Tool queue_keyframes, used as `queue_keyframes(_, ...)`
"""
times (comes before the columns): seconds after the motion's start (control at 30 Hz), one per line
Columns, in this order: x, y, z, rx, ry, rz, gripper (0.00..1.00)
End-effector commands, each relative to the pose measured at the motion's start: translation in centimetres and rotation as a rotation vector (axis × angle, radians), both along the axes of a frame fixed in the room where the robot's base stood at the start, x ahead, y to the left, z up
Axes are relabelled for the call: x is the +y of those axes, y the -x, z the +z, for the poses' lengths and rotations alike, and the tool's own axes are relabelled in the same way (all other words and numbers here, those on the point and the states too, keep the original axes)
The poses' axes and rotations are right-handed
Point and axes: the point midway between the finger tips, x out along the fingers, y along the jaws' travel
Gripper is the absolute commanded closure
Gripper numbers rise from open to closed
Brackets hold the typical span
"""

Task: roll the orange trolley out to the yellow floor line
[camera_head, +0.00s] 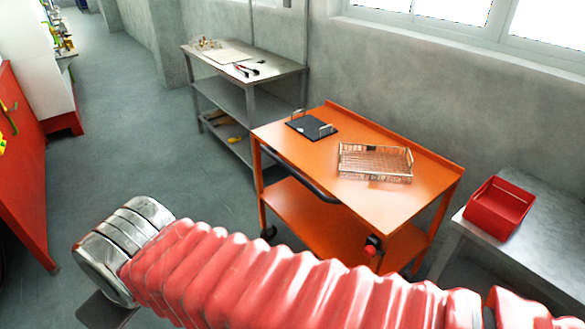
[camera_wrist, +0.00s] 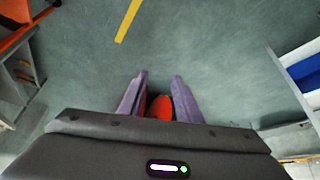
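The orange trolley (camera_head: 290,145) stands on the floor by the wall in the head view, with a lower shelf and a dark handle bar (camera_head: 300,178) along its near side. A wire basket (camera_head: 375,162) and a black tray (camera_head: 312,126) rest on its top. An orange edge (camera_wrist: 14,38) at the upper left of the wrist view looks like part of it. The yellow floor line (camera_wrist: 128,20) shows at the top of the wrist view. My gripper (camera_wrist: 159,77) has its fingers apart over bare floor, away from the handle. A red-orange shape low between the fingers is unclear.
A grey table (camera_head: 250,75) with a lower shelf stands left of the trolley. A grey bench (camera_head: 545,220) with a red bin (camera_head: 497,208) is close on its right. A red cabinet (camera_head: 20,170) stands at the left. The aisle floor (camera_head: 135,130) between is clear.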

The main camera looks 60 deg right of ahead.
Motion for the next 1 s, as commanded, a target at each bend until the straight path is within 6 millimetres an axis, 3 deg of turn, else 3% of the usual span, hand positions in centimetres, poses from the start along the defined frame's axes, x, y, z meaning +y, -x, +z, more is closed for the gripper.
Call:
queue_keyframes(0.23,-0.8,-0.3,-0.2,0.017,0.018,-0.02,0.64)
queue_keyframes(0.37,-3.4,-0.8,-0.8,0.06,0.068,-0.07,0.64)
queue_keyframes(1.0,-23.1,-3.4,-3.8,0.357,0.522,-0.438,0.64)
